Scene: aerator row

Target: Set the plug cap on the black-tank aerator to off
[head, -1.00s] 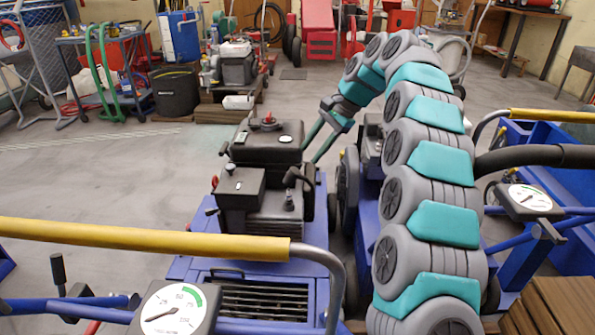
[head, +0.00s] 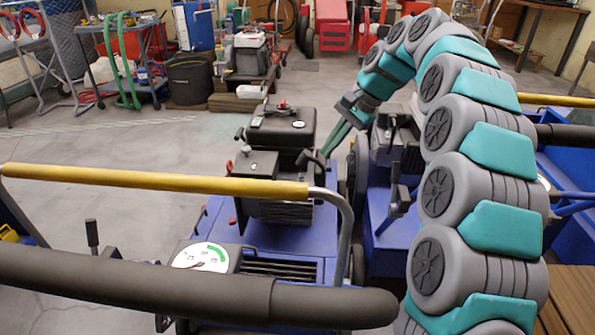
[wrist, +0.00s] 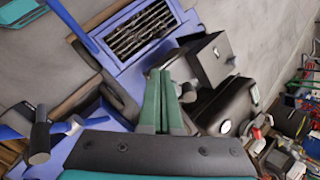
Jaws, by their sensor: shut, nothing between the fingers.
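The black-tank aerator (head: 280,130) is a blue machine with a black tank and black engine, left of my arm in the head view. A small black elbow-shaped part (head: 312,158), which looks like the plug cap, is on the engine's right side. I cannot tell whether it is on or off its plug. My gripper (head: 328,148) has green fingers, shut and empty, pointing down just right of the tank, close to this part. In the wrist view the shut fingers (wrist: 160,78) lie over the engine, beside the black tank (wrist: 228,103); the cap is not clear there.
A yellow-gripped handlebar (head: 160,180) and a black foam handle (head: 190,288) cross in front. A second blue aerator (head: 395,195) stands close on the right, partly behind my arm. Open floor (head: 110,145) lies to the left.

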